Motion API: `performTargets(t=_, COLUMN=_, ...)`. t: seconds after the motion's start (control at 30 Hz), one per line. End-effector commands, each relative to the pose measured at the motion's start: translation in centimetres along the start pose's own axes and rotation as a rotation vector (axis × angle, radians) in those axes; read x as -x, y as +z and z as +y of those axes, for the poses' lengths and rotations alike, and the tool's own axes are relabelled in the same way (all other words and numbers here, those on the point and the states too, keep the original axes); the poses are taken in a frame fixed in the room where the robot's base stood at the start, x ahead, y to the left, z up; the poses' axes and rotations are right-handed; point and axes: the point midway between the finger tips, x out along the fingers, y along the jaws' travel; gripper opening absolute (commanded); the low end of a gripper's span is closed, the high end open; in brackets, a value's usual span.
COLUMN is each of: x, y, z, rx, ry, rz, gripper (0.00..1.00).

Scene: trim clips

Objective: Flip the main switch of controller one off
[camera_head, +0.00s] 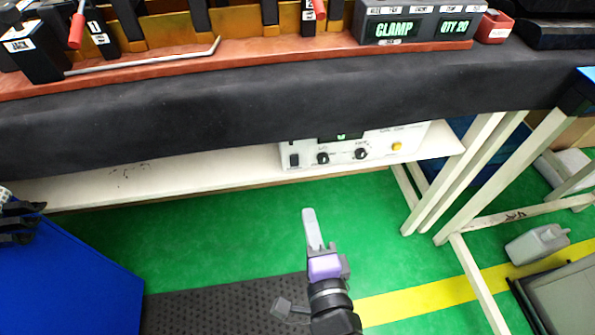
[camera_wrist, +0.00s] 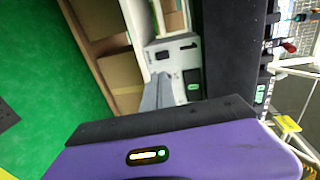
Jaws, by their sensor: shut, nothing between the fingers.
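A white controller (camera_head: 310,155) stands on the shelf under the bench, its top hidden by the black bench edge. Its front has a black rocker switch (camera_head: 294,160) at the left, two black knobs, a yellow button (camera_head: 397,147) and a partly hidden green-lit display (camera_head: 340,136). My gripper (camera_head: 309,213) is shut and empty, pointing up toward the shelf, below the controller in the head view. In the wrist view the grey fingers (camera_wrist: 157,92) overlap part of the white controller panel (camera_wrist: 173,62), with a dark switch (camera_wrist: 162,55) beyond the tips. Contact is not visible.
The black bench edge (camera_head: 220,115) overhangs the shelf (camera_head: 130,180). White table legs (camera_head: 465,165) stand at the right, a blue box (camera_head: 70,270) at the left. Green floor is open between them. Cardboard boxes (camera_wrist: 122,72) show in the wrist view.

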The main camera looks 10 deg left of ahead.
Motion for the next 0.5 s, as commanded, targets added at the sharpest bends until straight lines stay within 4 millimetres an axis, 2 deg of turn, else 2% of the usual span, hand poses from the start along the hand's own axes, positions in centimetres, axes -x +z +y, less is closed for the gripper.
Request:
performTargets(t=0.17, x=-0.5, y=0.0, z=0.0, rx=0.002, ry=-0.001, rz=-0.001, gripper=0.00)
performTargets(t=0.27, x=-1.5, y=0.1, z=-0.1, rx=0.003, ry=-0.002, rz=-0.002, gripper=0.00)
performTargets(t=0.5, x=-6.0, y=0.1, z=-0.1, rx=0.002, ry=-0.002, rz=-0.002, gripper=0.00)
